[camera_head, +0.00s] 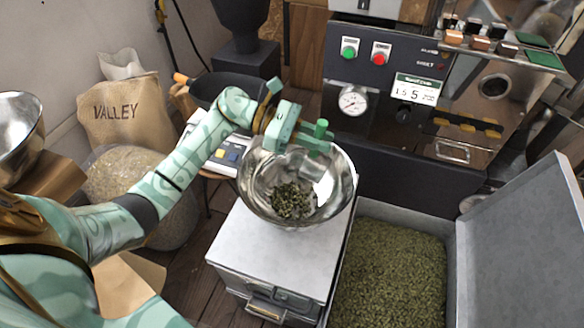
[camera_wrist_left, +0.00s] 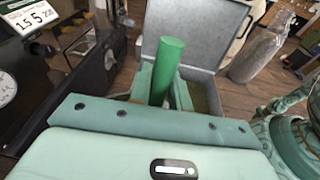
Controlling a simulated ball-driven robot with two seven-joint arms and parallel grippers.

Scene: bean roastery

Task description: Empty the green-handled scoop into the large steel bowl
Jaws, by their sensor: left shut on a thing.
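The large steel bowl (camera_head: 250,185) stands on a grey metal cabinet in the head view, with a small heap of green beans (camera_head: 291,201) on its bottom. My left gripper (camera_head: 312,140) is over the bowl's far rim, shut on the scoop's green handle (camera_head: 321,128). The handle also stands up between the fingers in the wrist view (camera_wrist_left: 166,70). The steel scoop head (camera_head: 315,166) appears to hang below the gripper, inside the bowl's outline; its contents cannot be made out. My right gripper is not in view.
The roaster's front panel (camera_head: 405,75) rises behind the bowl. A grey bin of green beans (camera_head: 392,270) with a raised lid (camera_head: 525,220) is at the right. A scale (camera_head: 226,156) stands left of the bowl. The cabinet top (camera_head: 262,250) is bare in front.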

